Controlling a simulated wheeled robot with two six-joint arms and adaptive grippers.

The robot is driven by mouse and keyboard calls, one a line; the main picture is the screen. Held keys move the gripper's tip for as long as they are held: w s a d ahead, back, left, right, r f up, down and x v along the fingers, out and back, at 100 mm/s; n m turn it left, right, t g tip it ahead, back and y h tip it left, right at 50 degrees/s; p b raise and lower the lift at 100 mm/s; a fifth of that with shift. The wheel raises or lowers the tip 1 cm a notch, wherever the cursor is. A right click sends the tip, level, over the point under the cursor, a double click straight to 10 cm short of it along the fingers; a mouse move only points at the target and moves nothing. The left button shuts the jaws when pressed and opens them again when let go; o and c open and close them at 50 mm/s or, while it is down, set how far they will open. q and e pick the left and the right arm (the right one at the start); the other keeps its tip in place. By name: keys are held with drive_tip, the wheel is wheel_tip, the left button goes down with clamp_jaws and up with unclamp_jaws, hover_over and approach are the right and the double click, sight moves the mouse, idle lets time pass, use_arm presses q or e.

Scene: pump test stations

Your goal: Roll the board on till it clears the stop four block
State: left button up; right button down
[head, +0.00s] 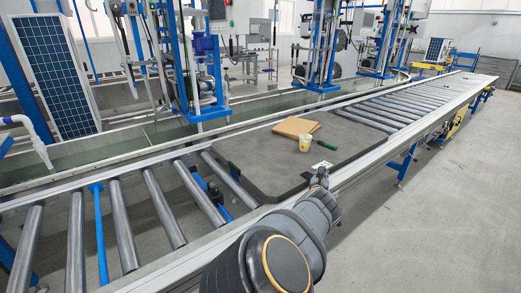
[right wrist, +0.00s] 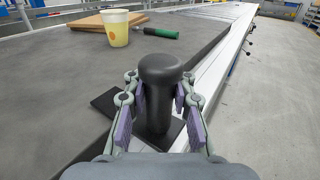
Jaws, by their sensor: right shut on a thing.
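The board (head: 275,165) is a dark grey flat slab with cut corners, lying on the conveyor rollers. It also shows in the right wrist view (right wrist: 60,75). A black upright post (right wrist: 158,95) on a dark base stands at the board's near edge. My right gripper (head: 320,178) is at that edge; in the right wrist view its fingers (right wrist: 160,112) are shut around the post from both sides. A small dark and blue fixture (head: 214,192) sits between rollers beside the board's left end. No stop number is readable, so I cannot tell which is stop four. My left gripper is out of view.
A brown flat panel (head: 296,127), a yellow-white cup (head: 305,143) and a green-handled tool (head: 326,145) rest on the board. Bare rollers (head: 125,225) lie left of the board, and more rollers (head: 400,110) run to the far right. A pale rail (head: 370,165) borders the near side.

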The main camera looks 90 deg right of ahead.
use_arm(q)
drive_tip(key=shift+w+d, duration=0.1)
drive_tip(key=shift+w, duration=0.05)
use_arm(e)
drive_tip(key=shift+s+a+f, duration=0.1)
drive_tip(key=shift+s, duration=0.55)
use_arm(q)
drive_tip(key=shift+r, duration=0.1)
use_arm(e)
drive_tip(key=c, duration=1.7)
unclamp_jaws()
drive_tip(key=o, duration=0.7)
drive_tip(key=shift+s+a, duration=0.1)
drive_tip(key=shift+s, duration=0.05)
drive_tip(key=shift+c, duration=0.2)
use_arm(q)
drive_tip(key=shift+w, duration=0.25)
use_arm(e)
drive_tip(key=shift+w, duration=0.35)
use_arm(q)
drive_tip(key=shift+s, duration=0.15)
